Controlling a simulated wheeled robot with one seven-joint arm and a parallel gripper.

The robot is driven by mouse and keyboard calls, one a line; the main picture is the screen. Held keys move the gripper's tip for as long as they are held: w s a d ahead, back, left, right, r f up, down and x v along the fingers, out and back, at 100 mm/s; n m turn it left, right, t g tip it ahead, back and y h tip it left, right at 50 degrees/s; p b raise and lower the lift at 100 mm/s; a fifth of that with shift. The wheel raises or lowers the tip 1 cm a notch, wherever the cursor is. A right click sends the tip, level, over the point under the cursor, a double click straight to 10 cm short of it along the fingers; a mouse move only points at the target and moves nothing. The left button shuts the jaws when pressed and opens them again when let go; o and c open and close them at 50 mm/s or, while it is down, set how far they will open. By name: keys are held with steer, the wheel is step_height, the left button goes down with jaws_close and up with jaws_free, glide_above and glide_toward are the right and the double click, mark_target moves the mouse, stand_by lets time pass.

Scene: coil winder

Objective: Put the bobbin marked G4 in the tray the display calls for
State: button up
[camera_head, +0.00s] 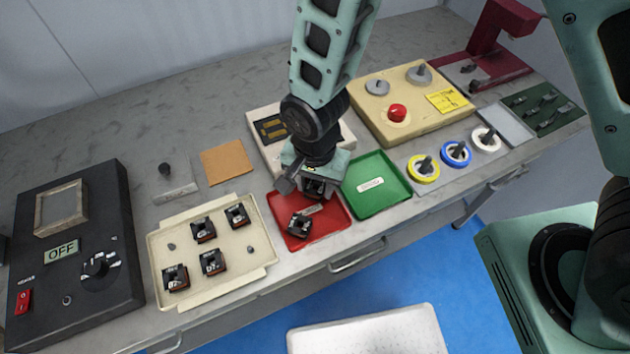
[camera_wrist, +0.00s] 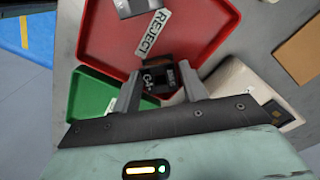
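A dark bobbin marked G4 (camera_wrist: 155,77) sits between the two fingers of my gripper (camera_wrist: 160,85) in the wrist view, with a finger against each side. In the head view my gripper (camera_head: 318,190) is over the back part of the red tray (camera_head: 334,223) and mostly hides that bobbin. The red tray also fills much of the wrist view (camera_wrist: 215,30); its label reads REJECT. I cannot tell whether the bobbin touches the tray floor. Another bobbin (camera_head: 299,225) stands near the tray's front left. The green tray (camera_head: 390,197) is just to the right; its label is too small to read.
A cream tray (camera_head: 236,272) with several bobbins stands left of the red tray. A black box (camera_head: 110,225) with an OFF plate is at far left. A cream unit (camera_head: 259,113) with a dark panel is behind my gripper. Coloured rings (camera_head: 456,154) lie right of the green tray.

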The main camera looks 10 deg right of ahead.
step_height(320, 180, up, 12)
steer(key=s+d+r+n, duration=0.8)
steer(key=s+n, duration=0.3)
steer(key=n, duration=0.2)
steer(key=shift+r+n+y+b, duration=0.3)
steer(key=shift+r+b, duration=0.05)
steer(key=shift+b, duration=0.05)
